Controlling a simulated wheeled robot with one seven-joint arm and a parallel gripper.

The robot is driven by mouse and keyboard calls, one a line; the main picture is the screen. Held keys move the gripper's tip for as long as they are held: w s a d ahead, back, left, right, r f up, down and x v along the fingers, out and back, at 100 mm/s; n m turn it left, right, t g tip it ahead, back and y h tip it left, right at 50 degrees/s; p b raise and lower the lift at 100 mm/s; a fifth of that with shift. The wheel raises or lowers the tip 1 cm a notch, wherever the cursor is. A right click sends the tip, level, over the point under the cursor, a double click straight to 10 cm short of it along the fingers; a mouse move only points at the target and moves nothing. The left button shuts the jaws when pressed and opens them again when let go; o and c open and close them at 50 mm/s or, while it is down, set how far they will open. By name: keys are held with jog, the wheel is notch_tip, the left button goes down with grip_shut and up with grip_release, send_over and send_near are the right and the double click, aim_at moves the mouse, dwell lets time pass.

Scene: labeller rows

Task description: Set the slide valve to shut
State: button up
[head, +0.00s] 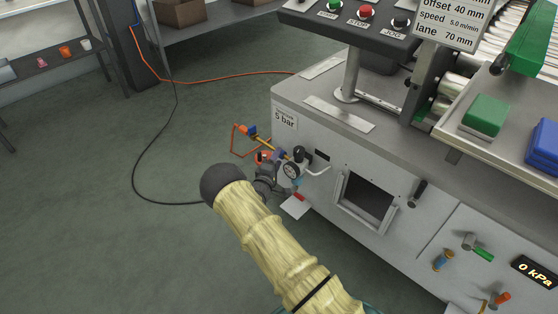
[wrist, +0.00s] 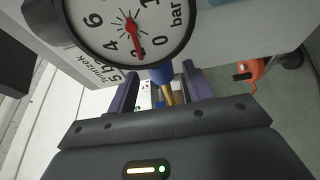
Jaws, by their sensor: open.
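A brass pipe with a blue sleeve (head: 252,130), which looks like the slide valve, sticks out left from the machine's air fittings below the "5 bar" label. In the wrist view, a blue collar (wrist: 160,74) and a brass piece (wrist: 169,95) show between my fingers, just below the gauge; I cannot tell whether this is the same sleeve. My gripper (wrist: 160,88) is open, its two dark fingers on either side of these parts, with no clear contact. In the head view my gripper (head: 275,174) is beside the gauge, partly hidden by my arm.
The round pressure gauge (head: 291,170) is very close to my gripper; its red needle is near 2. The machine front (head: 420,225) carries other fittings. The floor at left is mostly clear.

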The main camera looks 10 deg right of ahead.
jog(key=shift+x, duration=1.1)
jog(key=shift+c, duration=0.4)
